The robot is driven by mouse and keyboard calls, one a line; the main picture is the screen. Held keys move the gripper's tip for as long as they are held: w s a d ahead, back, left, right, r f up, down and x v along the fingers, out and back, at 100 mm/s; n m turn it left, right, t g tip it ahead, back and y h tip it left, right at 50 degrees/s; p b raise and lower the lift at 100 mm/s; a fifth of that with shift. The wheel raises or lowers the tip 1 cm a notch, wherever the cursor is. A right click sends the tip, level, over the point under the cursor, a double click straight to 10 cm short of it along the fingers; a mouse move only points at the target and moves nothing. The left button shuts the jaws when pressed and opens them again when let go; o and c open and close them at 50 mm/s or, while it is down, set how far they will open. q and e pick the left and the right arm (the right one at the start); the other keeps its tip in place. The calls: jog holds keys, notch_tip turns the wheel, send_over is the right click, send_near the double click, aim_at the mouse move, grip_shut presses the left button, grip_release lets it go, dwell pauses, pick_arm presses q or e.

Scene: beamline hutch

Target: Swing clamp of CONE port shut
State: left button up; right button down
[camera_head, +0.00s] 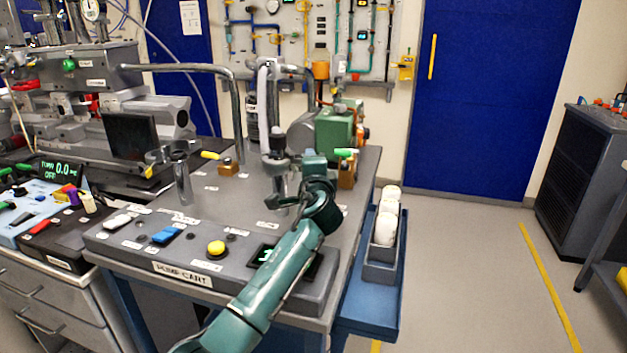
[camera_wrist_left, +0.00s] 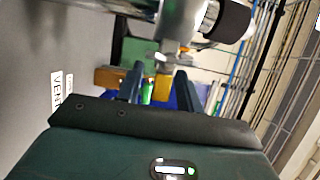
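Two metal ports stand on the pump cart (camera_head: 225,196) in the head view. The left port (camera_head: 182,178) has an open ring-shaped clamp (camera_head: 158,156) at its top. The middle port (camera_head: 277,165) has a hose coming down onto it. I cannot read which label says CONE. My left gripper (camera_head: 314,160) is just right of the middle port. In the left wrist view, the left gripper (camera_wrist_left: 158,88) has its fingers apart with nothing held. A metal fitting (camera_wrist_left: 178,30) with a black end (camera_wrist_left: 230,20) is close beyond the fingers. My right gripper is out of view.
A green-handled valve (camera_head: 346,153) on an orange block and a green pump (camera_head: 335,128) stand behind my left gripper. A yellow-handled valve (camera_head: 211,155) is between the ports. A bent metal rail (camera_head: 238,110) rises behind. A blue side tray (camera_head: 370,305) hangs at the cart's right.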

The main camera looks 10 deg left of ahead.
pick_arm(q)
jog(key=v, duration=1.1)
jog(key=shift+s, duration=0.4)
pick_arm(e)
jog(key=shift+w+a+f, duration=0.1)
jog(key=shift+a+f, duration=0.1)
pick_arm(q)
jog(key=shift+d, duration=0.1)
